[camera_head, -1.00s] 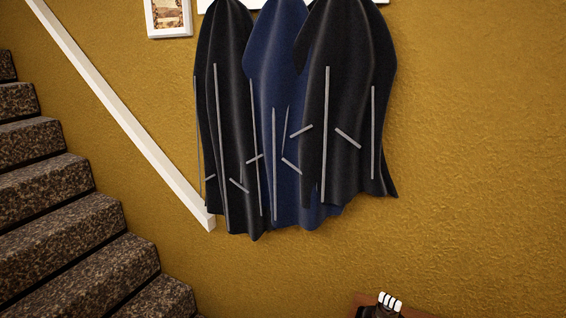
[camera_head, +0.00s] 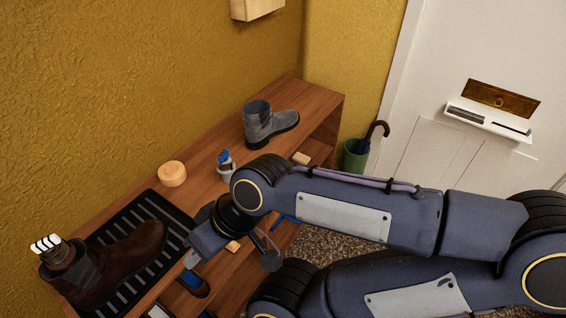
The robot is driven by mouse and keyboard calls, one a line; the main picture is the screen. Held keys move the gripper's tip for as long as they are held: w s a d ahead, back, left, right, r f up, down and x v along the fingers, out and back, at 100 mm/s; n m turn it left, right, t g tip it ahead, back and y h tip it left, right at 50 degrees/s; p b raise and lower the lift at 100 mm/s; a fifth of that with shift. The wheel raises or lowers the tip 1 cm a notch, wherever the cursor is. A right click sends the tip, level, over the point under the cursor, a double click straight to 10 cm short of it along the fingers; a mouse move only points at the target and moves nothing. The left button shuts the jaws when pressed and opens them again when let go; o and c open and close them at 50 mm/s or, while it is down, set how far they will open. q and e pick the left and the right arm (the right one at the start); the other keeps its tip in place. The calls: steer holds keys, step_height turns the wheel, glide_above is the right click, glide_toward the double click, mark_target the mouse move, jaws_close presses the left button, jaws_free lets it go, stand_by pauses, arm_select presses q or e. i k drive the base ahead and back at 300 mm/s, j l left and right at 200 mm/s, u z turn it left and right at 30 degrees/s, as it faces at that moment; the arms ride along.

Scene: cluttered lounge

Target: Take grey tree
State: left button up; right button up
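No thing in view is plainly a grey tree. A grey ankle boot (camera_head: 268,124) stands on the wooden bench (camera_head: 213,183). My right gripper (camera_head: 231,260) hangs beside the front edge of the bench, to the right of the brown boot. Its fingers look apart and nothing shows held between them. My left gripper is out of view.
The brown boot stands on a black slatted tray (camera_head: 152,207). A round wooden piece (camera_head: 172,174) and a small blue-topped bottle (camera_head: 226,163) are on the bench. A green umbrella stand (camera_head: 355,155) is by the white door (camera_head: 440,110). Shoes (camera_head: 193,284) show below the bench top.

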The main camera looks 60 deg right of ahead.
mark_target(226, 169)
steer(key=z, duration=1.65)
steer(key=i+l+u, duration=0.1)
steer(key=u, duration=0.35)
steer(key=l+u, duration=0.15)
steer(key=u, duration=0.35)
steer(key=i+l+u, duration=0.1)
steer(key=u, duration=0.35)
steer(key=l+u, duration=0.3)
steer(key=l, duration=0.5)
steer(key=l+u, duration=0.25)
steer(key=l, duration=0.95)
